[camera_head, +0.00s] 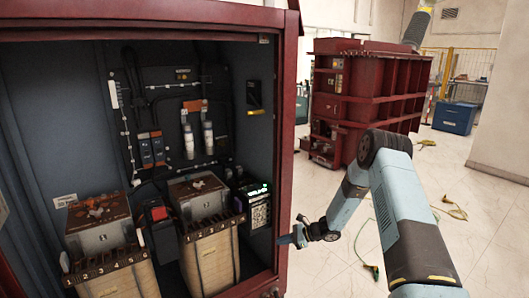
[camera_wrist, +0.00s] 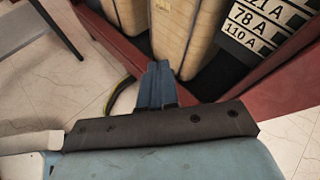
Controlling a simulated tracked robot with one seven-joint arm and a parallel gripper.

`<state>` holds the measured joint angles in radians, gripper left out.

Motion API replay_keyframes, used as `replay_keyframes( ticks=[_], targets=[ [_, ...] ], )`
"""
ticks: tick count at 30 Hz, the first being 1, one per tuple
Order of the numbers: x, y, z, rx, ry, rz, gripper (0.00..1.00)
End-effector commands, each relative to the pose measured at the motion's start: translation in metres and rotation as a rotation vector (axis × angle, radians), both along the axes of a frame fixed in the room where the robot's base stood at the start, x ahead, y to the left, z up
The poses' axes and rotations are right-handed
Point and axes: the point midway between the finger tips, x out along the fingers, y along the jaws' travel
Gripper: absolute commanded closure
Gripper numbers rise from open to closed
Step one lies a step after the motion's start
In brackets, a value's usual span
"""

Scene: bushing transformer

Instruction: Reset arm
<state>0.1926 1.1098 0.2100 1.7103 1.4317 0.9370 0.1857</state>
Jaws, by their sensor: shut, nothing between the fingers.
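My gripper (camera_head: 285,240) is at the right edge of the open red cabinet (camera_head: 289,140), in front of its frame. In the wrist view my gripper (camera_wrist: 159,68) shows blue fingers closed together with nothing between them. The fingers point toward the cabinet's lower red edge (camera_wrist: 115,38) and the pale wound coils (camera_wrist: 185,35) behind it. I cannot tell whether the fingertips touch the frame. My arm (camera_head: 400,190) is bent, with its elbow raised on the right side of the head view.
The cabinet holds box-topped coils (camera_head: 100,222), a black device with green lights (camera_head: 255,206) and wall-mounted parts (camera_head: 188,135). A red transformer (camera_head: 365,95) stands behind. Cables (camera_head: 368,268) lie on the tiled floor at right. A blue crate (camera_head: 455,118) is farther back.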

Motion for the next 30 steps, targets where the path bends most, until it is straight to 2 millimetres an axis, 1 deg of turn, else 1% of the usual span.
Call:
replay_keyframes(
  ticks=[1,3,8,12,20,24,30],
  targets=[
    [-0.001,0.000,0.020,-0.020,-0.030,0.030,1.00],
    [-0.005,-0.001,0.043,-0.048,-0.066,0.074,1.00],
    [-0.018,-0.003,0.096,-0.114,-0.150,0.170,1.00],
    [-0.032,-0.007,0.139,-0.175,-0.220,0.250,1.00],
    [-0.066,-0.015,0.214,-0.294,-0.347,0.395,1.00],
    [-0.088,-0.021,0.250,-0.361,-0.413,0.467,1.00],
    [-0.122,-0.031,0.298,-0.460,-0.504,0.567,1.00]
  ],
)
